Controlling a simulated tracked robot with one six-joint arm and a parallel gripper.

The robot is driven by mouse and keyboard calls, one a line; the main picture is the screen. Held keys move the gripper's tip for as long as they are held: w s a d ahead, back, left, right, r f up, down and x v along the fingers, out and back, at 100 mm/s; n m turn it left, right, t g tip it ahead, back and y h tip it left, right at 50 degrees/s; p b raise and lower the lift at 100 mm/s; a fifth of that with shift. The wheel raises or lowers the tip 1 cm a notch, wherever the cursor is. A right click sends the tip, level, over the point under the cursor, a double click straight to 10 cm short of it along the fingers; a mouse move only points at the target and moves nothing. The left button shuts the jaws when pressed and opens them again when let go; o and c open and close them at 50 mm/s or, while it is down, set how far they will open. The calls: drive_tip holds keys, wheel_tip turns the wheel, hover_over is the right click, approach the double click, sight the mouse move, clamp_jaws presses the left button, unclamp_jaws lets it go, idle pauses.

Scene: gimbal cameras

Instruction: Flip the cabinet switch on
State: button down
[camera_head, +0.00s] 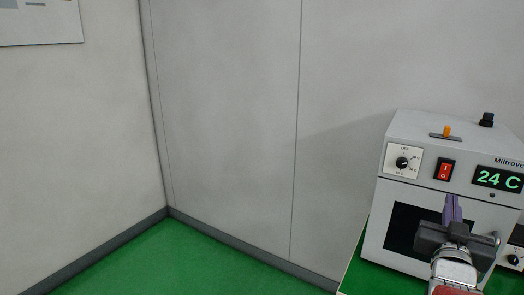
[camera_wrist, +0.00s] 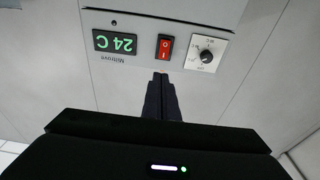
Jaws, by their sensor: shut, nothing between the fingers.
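The grey cabinet (camera_head: 410,128) stands at the right of the head view, its front panel also filling the top of the upside-down wrist view (camera_wrist: 210,83). A red rocker switch (camera_head: 444,169) marked I and O sits on the panel between a dial and a display; it also shows in the wrist view (camera_wrist: 164,47). I cannot tell which way it is pressed. A small orange toggle (camera_head: 447,131) stands on the cabinet's top. My gripper (camera_head: 451,205) is shut and empty in front of the cabinet, fingertips (camera_wrist: 161,76) just below the rocker. Contact cannot be told.
A round black dial (camera_head: 402,163) is left of the rocker, and a green "24 C" display (camera_head: 498,179) is right. A black knob (camera_head: 487,119) stands on the top. A dark window (camera_head: 405,225) lies below, behind my gripper. The green floor (camera_head: 195,265) at left is clear.

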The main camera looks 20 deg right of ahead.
sight(450, 165)
drive_tip(key=shift+d, duration=0.15)
drive_tip(key=shift+x, duration=6.9)
